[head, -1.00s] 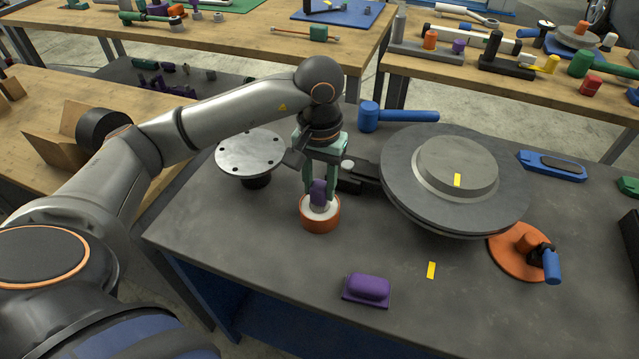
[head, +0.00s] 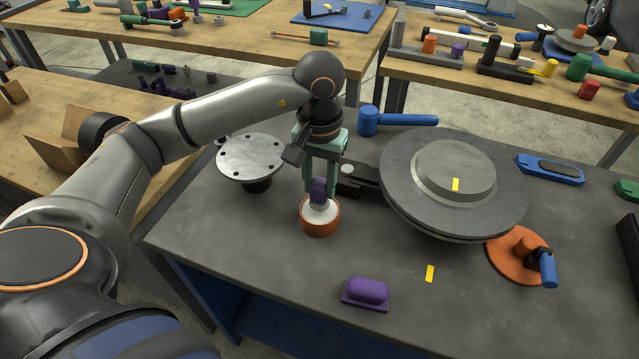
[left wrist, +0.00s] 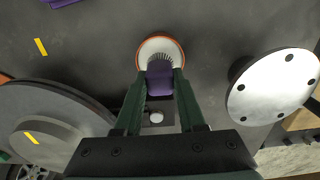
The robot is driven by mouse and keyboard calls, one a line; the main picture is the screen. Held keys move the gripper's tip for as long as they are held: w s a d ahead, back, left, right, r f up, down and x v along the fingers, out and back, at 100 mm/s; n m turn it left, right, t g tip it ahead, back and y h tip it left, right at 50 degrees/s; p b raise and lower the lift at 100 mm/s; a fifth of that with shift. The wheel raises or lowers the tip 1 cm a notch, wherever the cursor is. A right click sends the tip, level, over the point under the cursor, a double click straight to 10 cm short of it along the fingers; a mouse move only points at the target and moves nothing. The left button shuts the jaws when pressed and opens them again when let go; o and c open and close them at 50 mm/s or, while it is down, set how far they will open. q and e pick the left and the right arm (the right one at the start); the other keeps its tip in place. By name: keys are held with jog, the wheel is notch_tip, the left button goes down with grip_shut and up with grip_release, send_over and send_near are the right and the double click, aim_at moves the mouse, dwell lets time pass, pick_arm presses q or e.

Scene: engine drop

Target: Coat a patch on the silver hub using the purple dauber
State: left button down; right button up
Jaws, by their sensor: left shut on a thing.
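The silver hub (head: 250,157) is a flat round disc with several dark holes on a short dark stand, left of centre on the grey table. It shows at the right in the left wrist view (left wrist: 270,88). My left gripper (head: 319,184) points down and is shut on the purple dauber (head: 318,193), also seen in the left wrist view (left wrist: 160,76). The dauber is over an orange pot (head: 320,227) with a white inside. Its bristled tip is at the pot's mouth; I cannot tell whether it touches the contents. My right gripper is out of view.
A large grey stepped disc (head: 453,192) stands to the right, with a dark block (head: 350,186) beside the gripper. A blue mallet (head: 395,118) lies behind. A purple block (head: 367,292) sits near the front edge. An orange disc tool (head: 510,255) lies at right.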

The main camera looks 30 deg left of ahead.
aim_at(319, 182)
pick_arm(q)
jog(key=shift+r+p, duration=1.3)
jog(key=shift+r, duration=1.25)
